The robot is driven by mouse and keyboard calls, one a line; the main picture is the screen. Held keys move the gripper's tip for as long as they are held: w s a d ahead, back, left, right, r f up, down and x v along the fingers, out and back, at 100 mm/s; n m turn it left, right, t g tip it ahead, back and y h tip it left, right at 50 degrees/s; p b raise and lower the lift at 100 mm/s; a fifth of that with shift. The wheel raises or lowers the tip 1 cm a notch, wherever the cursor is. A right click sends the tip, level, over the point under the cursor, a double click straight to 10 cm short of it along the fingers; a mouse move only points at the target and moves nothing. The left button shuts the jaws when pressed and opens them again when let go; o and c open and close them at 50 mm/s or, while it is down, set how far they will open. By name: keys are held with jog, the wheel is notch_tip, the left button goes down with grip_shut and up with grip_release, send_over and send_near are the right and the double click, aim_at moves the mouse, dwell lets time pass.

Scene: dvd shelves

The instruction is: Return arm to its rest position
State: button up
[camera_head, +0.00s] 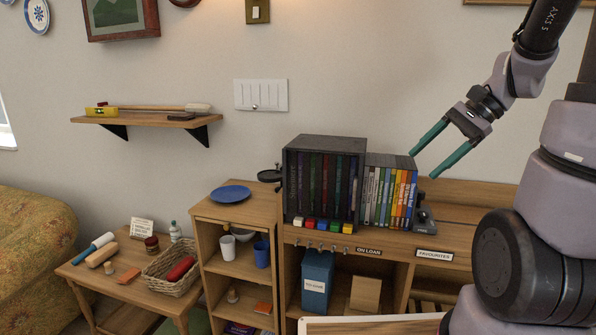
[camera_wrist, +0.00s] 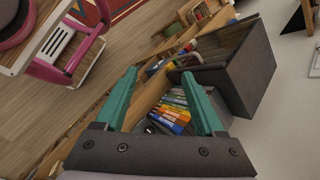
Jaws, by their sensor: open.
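My gripper (camera_head: 428,153) has two teal fingers, spread apart with nothing between them. It hangs in the air above and a little right of the row of DVD cases (camera_head: 388,195) in the head view. My arm comes down to it from the upper right. In the wrist view my gripper (camera_wrist: 160,100) is also open and empty. The DVD cases (camera_wrist: 174,112) show below and between the fingers there, apart from them.
A dark box (camera_head: 325,150) of cases stands left of the row on the wooden shelf unit (camera_head: 340,240). A wall shelf (camera_head: 150,121) is at left. A low table (camera_head: 100,275) with a basket (camera_head: 172,268) stands lower left. The wall above the cases is clear.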

jog(key=s+a+r+n+t+h, duration=0.3)
jog(key=s+r+n+t+h, duration=0.2)
jog(key=r, duration=0.5)
jog(key=n, duration=0.2)
jog(key=shift+s+r+n+t+h, duration=0.25)
jog(key=shift+s+n+t+h, duration=0.05)
jog(key=shift+s+t+h, duration=0.1)
